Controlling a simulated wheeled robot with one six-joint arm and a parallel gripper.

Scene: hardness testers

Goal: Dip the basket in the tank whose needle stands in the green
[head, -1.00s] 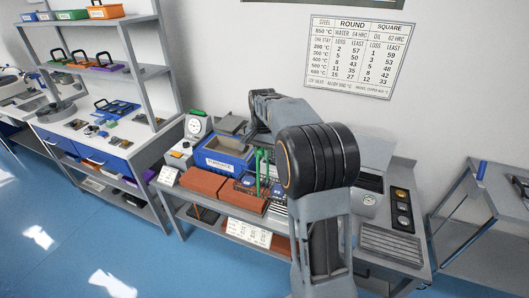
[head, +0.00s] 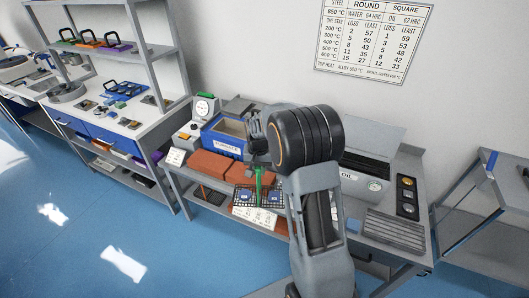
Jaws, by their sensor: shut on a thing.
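The dark wire basket (head: 245,197) has an upright green handle (head: 258,182) and holds small blue pieces. My gripper (head: 259,162) is shut on the handle; the arm partly hides its fingers. The basket hangs near the bench's front edge, in front of the red bricks.
Red-brown bricks (head: 208,163) lie on the bench left of the basket. A device with a white dial (head: 203,108) stands behind the blue tank. A ribbed grey plate (head: 394,232) lies at the bench's right. A chart hangs on the wall (head: 373,40).

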